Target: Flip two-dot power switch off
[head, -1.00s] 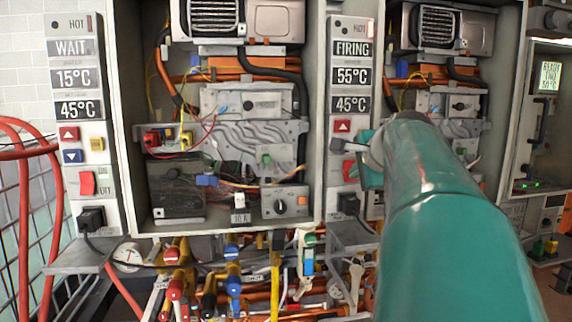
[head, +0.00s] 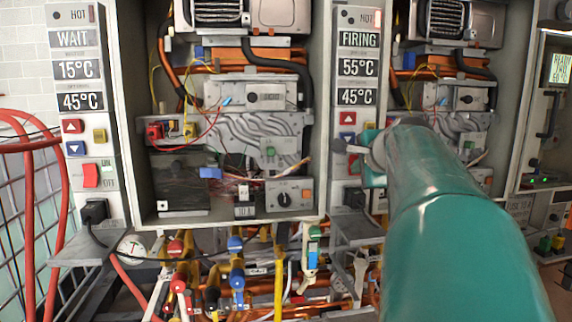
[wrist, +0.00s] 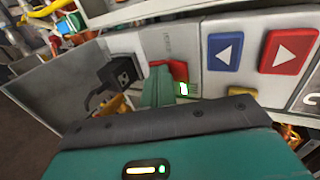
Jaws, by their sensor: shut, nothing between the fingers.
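A red power switch (head: 354,164) sits on the panel of the middle heater, whose display reads FIRING, just left of my gripper (head: 368,168). In the wrist view the red switch (wrist: 178,72) is partly hidden behind the teal fingers of my gripper (wrist: 165,84). The fingers are shut and empty, with their tips at or very close to the switch. I cannot tell whether they touch it or which way it is tipped. Another red switch (head: 90,176) is on the left heater's panel, which reads WAIT.
Below the switch are a black plug (wrist: 122,72) and a grey shelf (wrist: 50,82). Blue (wrist: 226,50) and red (wrist: 290,50) arrow buttons sit on the same panel. Valves and pipes (head: 236,275) crowd the area below the heaters.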

